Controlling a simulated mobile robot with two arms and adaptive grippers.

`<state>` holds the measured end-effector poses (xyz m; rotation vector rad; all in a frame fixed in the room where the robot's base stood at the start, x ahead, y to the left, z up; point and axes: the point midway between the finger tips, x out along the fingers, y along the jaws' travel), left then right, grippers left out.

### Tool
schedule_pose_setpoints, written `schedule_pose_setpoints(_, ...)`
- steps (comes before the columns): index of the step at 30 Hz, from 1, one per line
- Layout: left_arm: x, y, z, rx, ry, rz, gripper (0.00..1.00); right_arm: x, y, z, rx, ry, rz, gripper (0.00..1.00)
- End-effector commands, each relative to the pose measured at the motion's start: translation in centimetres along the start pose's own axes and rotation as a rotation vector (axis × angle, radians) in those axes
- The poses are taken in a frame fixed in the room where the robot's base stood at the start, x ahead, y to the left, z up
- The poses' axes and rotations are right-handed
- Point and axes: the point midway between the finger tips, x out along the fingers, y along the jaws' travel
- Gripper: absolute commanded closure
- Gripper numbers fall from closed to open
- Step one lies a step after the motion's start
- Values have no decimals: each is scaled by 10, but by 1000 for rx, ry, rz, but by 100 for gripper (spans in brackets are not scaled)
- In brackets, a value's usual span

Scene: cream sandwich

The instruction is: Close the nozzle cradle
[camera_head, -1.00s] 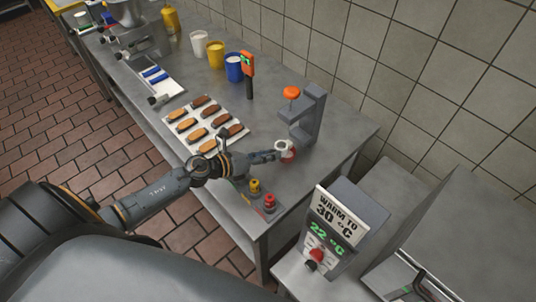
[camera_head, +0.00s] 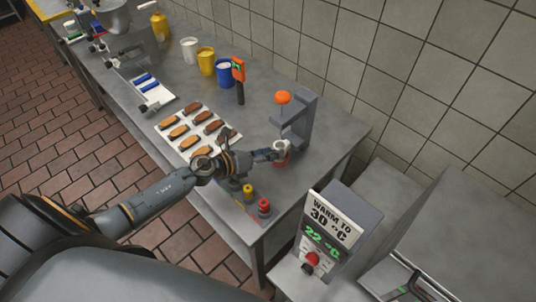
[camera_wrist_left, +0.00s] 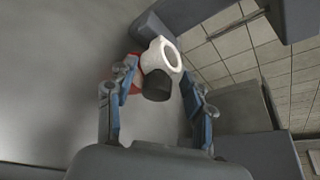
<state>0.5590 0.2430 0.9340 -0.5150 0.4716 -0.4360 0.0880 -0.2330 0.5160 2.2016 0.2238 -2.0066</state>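A grey upright stand (camera_head: 306,122) with an orange knob (camera_head: 283,97) on its upper arm stands near the right end of the steel table. At its foot is a white ring-shaped piece (camera_head: 281,145), with a red part (camera_head: 281,161) below it. The white ring (camera_wrist_left: 171,53) also shows in the left wrist view, tilted, with a dark cylinder (camera_wrist_left: 157,86) in front. My left gripper (camera_head: 273,153) is beside the ring. Its fingers (camera_wrist_left: 158,95) are apart, either side of the dark cylinder; contact with the ring is unclear. My right gripper is out of view.
A tray of eclairs (camera_head: 196,130) lies left of my left forearm. Yellow (camera_head: 247,191) and red (camera_head: 264,206) buttons sit near the table's front edge. A warming unit (camera_head: 331,232) stands at right. A red-orange handheld device (camera_head: 239,72) stands behind the tray.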

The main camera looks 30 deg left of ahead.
Motion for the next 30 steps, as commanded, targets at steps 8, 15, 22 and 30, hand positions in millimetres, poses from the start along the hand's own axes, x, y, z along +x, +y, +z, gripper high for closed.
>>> schedule_pose_setpoints(8, -8, 2, -3, -1, 6, 3, 48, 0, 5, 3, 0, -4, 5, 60)
schedule_pose_setpoints(15, -51, 2, -4, -1, 9, 3, 48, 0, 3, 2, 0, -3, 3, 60)
schedule_pose_setpoints(22, -92, 0, -3, -1, 8, 1, 48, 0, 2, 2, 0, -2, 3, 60)
schedule_pose_setpoints(30, -115, 0, -1, -1, 5, 0, 48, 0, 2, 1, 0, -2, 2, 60)
